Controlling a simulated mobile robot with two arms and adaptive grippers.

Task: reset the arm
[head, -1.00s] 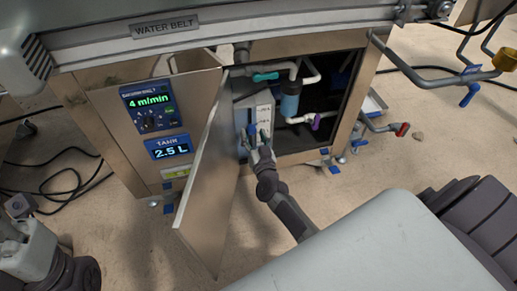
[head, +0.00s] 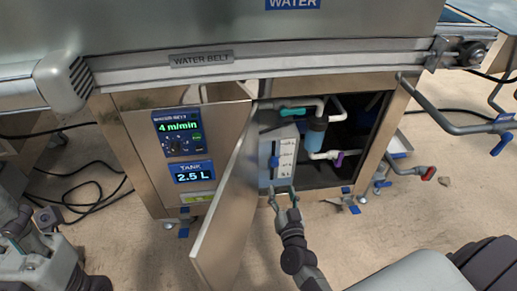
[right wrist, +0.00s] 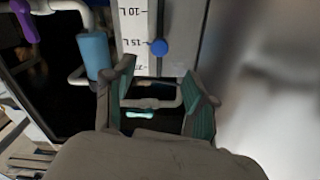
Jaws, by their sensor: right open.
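My right gripper (head: 283,194) is open and empty in front of the open cabinet, just below the grey box with a white litre scale (head: 286,158). In the right wrist view its two fingers (right wrist: 160,95) stand apart with nothing between them. The scale (right wrist: 134,30) and its blue knob (right wrist: 158,47) show beyond the fingers. In the head view the blue knob (head: 274,161) sits at the left of the scale.
The open cabinet door (head: 228,205) stands close left of my right gripper. Inside the cabinet are a blue filter (head: 314,137), white pipes and a purple-handled valve (head: 338,159). A display panel (head: 178,132) reads 4 m/min; the tank display (head: 193,172) reads 2.5 L.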

